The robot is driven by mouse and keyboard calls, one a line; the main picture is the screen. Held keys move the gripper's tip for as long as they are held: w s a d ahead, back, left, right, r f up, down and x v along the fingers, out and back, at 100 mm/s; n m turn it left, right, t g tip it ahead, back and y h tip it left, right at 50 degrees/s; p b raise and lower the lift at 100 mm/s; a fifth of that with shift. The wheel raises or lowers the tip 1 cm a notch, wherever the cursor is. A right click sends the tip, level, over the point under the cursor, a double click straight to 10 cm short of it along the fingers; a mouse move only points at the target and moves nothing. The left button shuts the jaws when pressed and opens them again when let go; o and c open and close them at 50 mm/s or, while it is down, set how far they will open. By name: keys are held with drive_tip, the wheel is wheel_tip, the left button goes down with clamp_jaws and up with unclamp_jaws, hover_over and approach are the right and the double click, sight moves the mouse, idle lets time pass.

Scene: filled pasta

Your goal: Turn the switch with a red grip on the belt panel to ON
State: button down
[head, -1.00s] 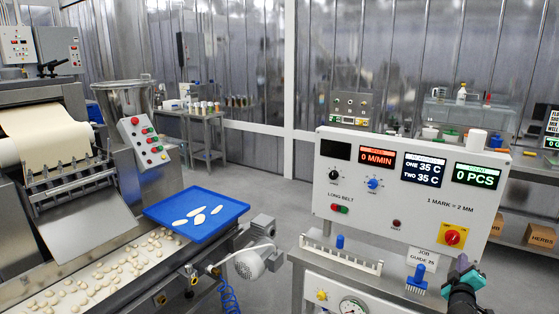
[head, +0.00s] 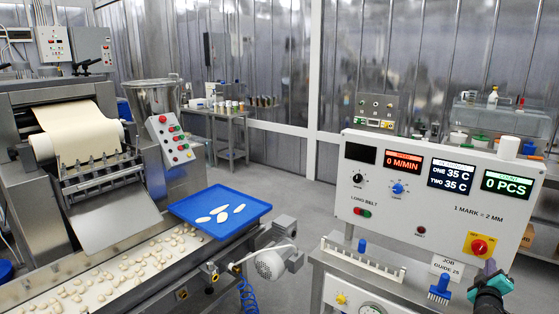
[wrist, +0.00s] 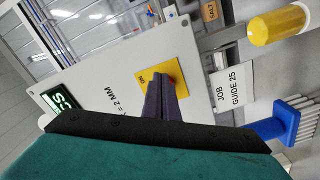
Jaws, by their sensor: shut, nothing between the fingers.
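The white belt panel (head: 440,212) stands at the right in the head view. Its switch has a red grip (head: 479,246) on a yellow plate (head: 469,239), at the panel's lower right; I cannot read the grip's setting. My gripper (head: 489,266) is just below and in front of the switch, its fingers shut and empty. In the wrist view my gripper's fingers (wrist: 160,98) lie across the yellow plate (wrist: 143,71), which has small lettering at its edge.
A blue brush (head: 440,287) and a white JOB GUIDE 25 sign (head: 446,267) stand close left of my gripper. A white toothed rack (head: 362,263) lies further left. A blue tray (head: 219,211) is on the conveyor. The floor between conveyor and panel is open.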

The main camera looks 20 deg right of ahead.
drive_tip(key=shift+x, duration=1.6)
drive_tip(key=shift+w+a+r+b, duration=0.15)
drive_tip(key=shift+w+a+b, duration=0.25)
drive_tip(key=shift+b, duration=0.55)
drive_tip(key=shift+w+a+f+b, duration=0.1)
drive_tip(key=shift+w+f+b, duration=0.2)
drive_tip(key=shift+b, duration=0.5)
drive_tip(key=shift+w+a+f+b, duration=0.1)
drive_tip(key=shift+f+b, duration=0.3)
drive_tip(key=shift+b, duration=0.4)
idle(1.0)
drive_tip(key=shift+s+d+f, duration=0.15)
drive_tip(key=shift+s+f, duration=0.1)
drive_tip(key=shift+f, duration=0.05)
idle(0.5)
drive_tip(key=shift+s, duration=0.1)
drive_tip(key=shift+v, duration=2.95)
drive_tip(key=shift+m, duration=0.4)
